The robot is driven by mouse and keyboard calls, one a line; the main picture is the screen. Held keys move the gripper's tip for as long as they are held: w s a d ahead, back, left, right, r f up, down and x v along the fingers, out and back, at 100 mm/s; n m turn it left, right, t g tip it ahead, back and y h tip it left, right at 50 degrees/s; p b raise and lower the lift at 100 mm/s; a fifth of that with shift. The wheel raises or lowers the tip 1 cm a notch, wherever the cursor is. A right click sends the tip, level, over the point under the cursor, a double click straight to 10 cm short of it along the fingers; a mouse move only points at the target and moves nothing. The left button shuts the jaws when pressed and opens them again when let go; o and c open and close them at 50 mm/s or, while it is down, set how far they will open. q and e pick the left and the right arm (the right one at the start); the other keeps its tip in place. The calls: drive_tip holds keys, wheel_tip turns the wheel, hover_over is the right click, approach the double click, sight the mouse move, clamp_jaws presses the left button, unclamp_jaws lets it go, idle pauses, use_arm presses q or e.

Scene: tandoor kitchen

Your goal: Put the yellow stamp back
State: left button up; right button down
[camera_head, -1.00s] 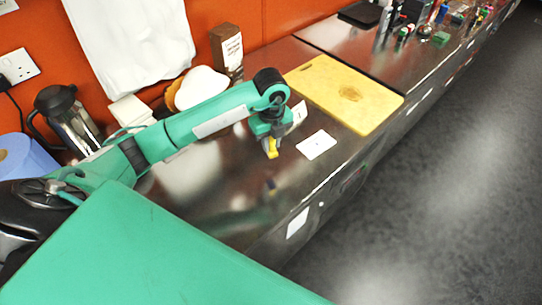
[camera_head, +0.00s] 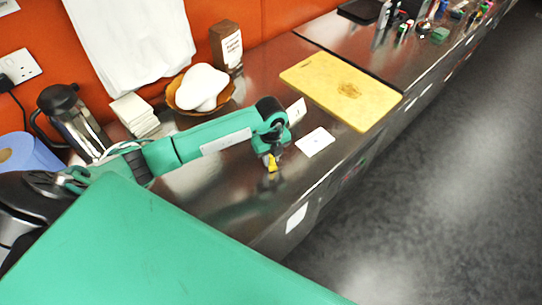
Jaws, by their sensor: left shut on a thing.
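The yellow stamp (camera_head: 272,163) is held in my left gripper (camera_head: 271,157), which points down and is shut on it. It hangs over the dark shiny counter; whether its bottom touches the surface I cannot tell. A white card (camera_head: 315,142) lies flat on the counter just right of the gripper. Another small white card (camera_head: 296,112) stands tilted behind the gripper. My right gripper is not in view.
A yellow cutting board (camera_head: 341,90) lies behind the cards. A wicker bowl with white contents (camera_head: 203,88), a stack of napkins (camera_head: 135,114), a brown box (camera_head: 227,46) and a steel jug (camera_head: 73,122) stand along the wall. The front counter is clear.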

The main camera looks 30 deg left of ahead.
use_arm(q)
drive_tip(key=o, duration=0.8)
drive_tip(key=shift+r, duration=0.25)
wheel_tip(320, 180, up, 10)
drive_tip(key=b, duration=0.3)
drive_tip(key=shift+r+b, duration=0.2)
drive_tip(key=shift+b, duration=0.1)
drive_tip(key=shift+r, duration=0.7)
